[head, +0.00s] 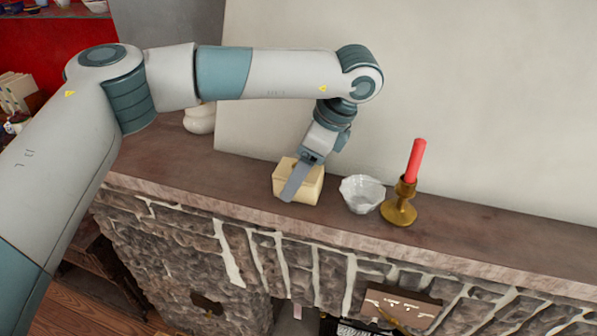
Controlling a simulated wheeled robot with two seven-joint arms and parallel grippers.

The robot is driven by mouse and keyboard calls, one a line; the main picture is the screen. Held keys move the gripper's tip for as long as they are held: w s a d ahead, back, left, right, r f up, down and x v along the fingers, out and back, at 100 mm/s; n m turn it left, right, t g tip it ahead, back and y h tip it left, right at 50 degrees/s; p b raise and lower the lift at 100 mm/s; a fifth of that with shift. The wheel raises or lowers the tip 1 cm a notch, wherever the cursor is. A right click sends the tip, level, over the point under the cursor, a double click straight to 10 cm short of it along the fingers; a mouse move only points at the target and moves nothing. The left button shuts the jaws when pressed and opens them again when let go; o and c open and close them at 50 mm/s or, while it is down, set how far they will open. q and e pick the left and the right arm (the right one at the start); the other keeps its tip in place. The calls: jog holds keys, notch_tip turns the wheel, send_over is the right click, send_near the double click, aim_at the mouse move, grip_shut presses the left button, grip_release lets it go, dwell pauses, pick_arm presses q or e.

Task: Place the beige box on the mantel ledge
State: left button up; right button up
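The beige box (312,187) is at the mantel ledge (445,219), left of a white bowl. It looks level and seems to rest on the ledge, though I cannot tell whether its underside touches. My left gripper (294,184) reaches down to the box from above. One grey finger lies across the near side of the box. The other finger is hidden, so I cannot tell whether the gripper is shut on the box. My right gripper is not in view.
A white faceted bowl (362,194) stands just right of the box. A brass candlestick (400,207) with a red candle (415,161) stands beside the bowl. A white vase (200,118) stands farther left. A large pale panel (480,100) rises behind. The ledge's right end is clear.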

pick_arm(q)
jog(key=shift+r, duration=0.15)
jog(key=shift+d+r+b, duration=0.2)
jog(key=shift+r+b, duration=0.1)
jog(key=shift+b, duration=0.05)
jog(key=b+v, duration=0.5)
jog(key=v, duration=0.4)
jog(key=shift+d+r, duration=0.15)
jog(key=shift+r, duration=0.15)
jog(key=shift+v, duration=0.8)
jog(key=shift+s+f, duration=0.1)
